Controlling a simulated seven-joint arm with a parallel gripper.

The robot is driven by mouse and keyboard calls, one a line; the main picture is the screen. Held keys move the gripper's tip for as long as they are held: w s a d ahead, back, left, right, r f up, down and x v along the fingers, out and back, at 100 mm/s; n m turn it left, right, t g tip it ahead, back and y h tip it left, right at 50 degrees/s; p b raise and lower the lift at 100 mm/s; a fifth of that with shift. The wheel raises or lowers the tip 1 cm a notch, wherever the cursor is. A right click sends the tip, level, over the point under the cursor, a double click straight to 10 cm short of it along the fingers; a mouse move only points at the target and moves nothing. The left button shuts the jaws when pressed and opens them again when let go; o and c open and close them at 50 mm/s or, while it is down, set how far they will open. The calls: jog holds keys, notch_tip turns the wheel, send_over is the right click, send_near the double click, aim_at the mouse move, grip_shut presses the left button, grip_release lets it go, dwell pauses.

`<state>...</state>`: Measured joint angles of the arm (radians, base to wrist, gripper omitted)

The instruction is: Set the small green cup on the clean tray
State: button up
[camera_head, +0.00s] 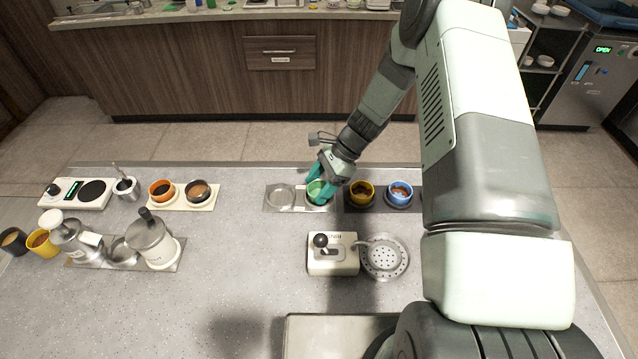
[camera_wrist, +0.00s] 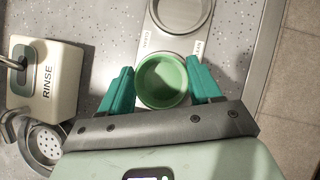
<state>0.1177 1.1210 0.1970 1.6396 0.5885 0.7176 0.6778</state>
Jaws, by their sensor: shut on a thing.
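The small green cup (camera_head: 318,193) sits between the teal fingers of my gripper (camera_head: 324,181). In the wrist view the green cup (camera_wrist: 161,82) looks empty, and my gripper (camera_wrist: 158,70) has a finger against each side of it. The cup is at the right end of a metal tray (camera_head: 268,207) whose left well is empty. In the wrist view the tray (camera_wrist: 172,43) has printed labels, one seeming to read CLEAN. The cup hides that end of the tray. I cannot tell whether the cup touches it.
Right of the cup, a yellow cup (camera_head: 361,191) and a blue cup (camera_head: 399,192) stand on a dark tray. A rinse unit (camera_head: 333,262) with a round drain (camera_head: 384,257) stands nearer. Orange and dark cups, a scale and metal pots are at left.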

jog(key=o, duration=1.1)
jog(key=shift+f, duration=0.1)
jog(key=shift+o, duration=0.2)
notch_tip(320, 180, up, 8)
dwell(0.3)
